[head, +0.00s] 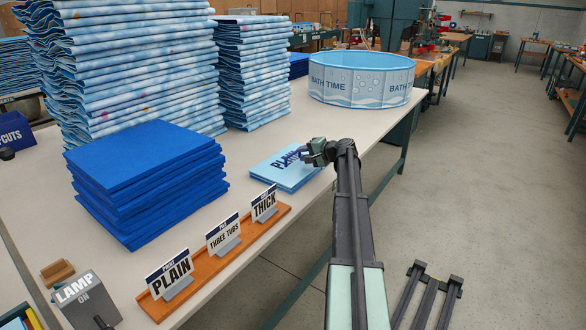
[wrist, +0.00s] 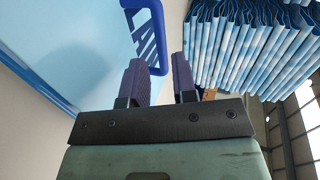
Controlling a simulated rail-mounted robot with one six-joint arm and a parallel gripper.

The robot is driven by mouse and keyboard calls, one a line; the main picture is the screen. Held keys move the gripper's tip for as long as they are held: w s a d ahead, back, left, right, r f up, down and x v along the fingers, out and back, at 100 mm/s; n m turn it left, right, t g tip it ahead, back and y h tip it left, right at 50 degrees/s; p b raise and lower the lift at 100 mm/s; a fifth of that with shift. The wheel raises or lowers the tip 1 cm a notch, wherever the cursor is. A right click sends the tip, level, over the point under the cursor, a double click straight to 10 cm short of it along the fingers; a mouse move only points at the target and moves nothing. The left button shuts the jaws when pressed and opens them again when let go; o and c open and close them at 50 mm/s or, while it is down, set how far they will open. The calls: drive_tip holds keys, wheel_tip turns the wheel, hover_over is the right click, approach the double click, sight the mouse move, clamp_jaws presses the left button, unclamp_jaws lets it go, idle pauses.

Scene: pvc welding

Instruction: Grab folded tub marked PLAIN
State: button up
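The folded tub marked PLAIN (head: 282,174) is a flat light-blue stack lying on the table, with dark blue lettering on top. My gripper (head: 306,154) is at its right far side, over or beside the lettering; the arm hides part of that edge. In the wrist view my gripper (wrist: 160,78) shows two purple fingers apart, with a clear gap between them. The light-blue tub (wrist: 70,45) fills the upper left there. A dark blue lettered part (wrist: 150,35) reaches the left finger; I cannot tell whether they touch.
Dark blue folded sheets (head: 145,180) and tall patterned stacks (head: 125,65) stand to the left. A wooden rail (head: 215,262) with PLAIN, THREE TUBS and THICK signs runs along the front edge. A round BATH TIME tub (head: 360,78) stands behind. The table is clear around the folded tub.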

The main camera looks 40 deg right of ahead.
sight(294, 153)
drive_tip(key=b+x, duration=0.1)
drive_tip(key=x, duration=0.4)
drive_tip(key=shift+w+a+b, duration=0.1)
drive_tip(key=shift+b, duration=0.2)
drive_tip(key=shift+r, duration=0.1)
clamp_jaws()
idle(0.9)
